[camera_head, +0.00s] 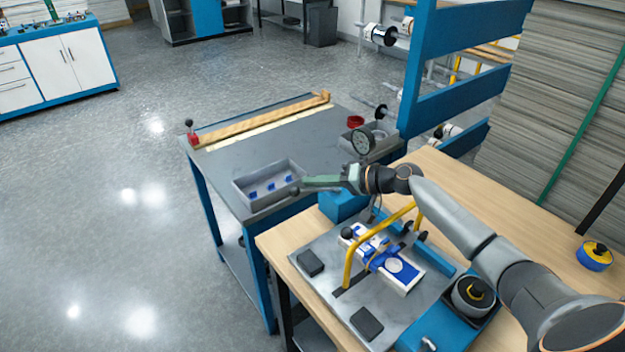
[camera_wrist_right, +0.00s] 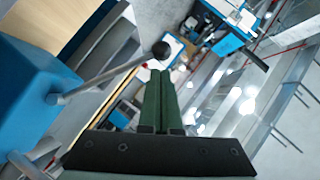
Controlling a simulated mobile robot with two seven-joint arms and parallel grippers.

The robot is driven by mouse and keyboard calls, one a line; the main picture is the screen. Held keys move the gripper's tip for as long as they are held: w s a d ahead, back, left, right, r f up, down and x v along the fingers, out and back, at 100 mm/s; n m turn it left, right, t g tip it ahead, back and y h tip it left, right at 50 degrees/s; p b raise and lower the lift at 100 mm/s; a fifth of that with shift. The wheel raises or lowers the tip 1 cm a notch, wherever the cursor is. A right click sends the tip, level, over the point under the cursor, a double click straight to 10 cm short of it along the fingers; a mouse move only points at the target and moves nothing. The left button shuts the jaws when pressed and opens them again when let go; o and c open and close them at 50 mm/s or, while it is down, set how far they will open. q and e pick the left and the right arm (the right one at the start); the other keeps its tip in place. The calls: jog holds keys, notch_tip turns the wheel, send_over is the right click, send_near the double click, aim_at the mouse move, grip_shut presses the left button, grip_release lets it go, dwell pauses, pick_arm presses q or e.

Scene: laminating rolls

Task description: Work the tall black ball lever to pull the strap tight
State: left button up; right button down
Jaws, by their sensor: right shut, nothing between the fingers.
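The black ball lever shows in the wrist view. Its black ball (camera_wrist_right: 161,50) sits on a thin grey rod (camera_wrist_right: 105,76) that slants up from a blue housing (camera_wrist_right: 30,85). My right gripper (camera_wrist_right: 160,73) has its green fingers together, with nothing between them. In the wrist view the ball appears close beside the fingertips; I cannot tell whether they touch. In the head view my right gripper (camera_head: 306,182) points left above the blue box (camera_head: 338,206), and a small dark ball (camera_head: 294,191) shows just under its fingertips. I cannot make out the strap. My left gripper is not in view.
A grey plate (camera_head: 330,290) on the wooden bench carries a yellow bar (camera_head: 350,262) and a blue-and-white item (camera_head: 400,268). A grey tray (camera_head: 262,205) with blue pieces and a round gauge (camera_head: 362,141) stand nearby. A blue rack (camera_head: 415,70) rises behind my arm.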

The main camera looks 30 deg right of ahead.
jog(key=shift+a+f, duration=0.3)
jog(key=shift+a, duration=0.05)
jog(key=a+f+b, duration=0.2)
jog(key=f, duration=0.1)
jog(key=shift+s+b, duration=0.2)
jog(key=shift+b, duration=0.2)
jog(key=s+a+r+p, duration=0.1)
jog(key=s+a+r, duration=0.5)
jog(key=s+r, duration=0.6)
jog(key=shift+s+r, duration=0.25)
jog(key=shift+r, duration=0.3)
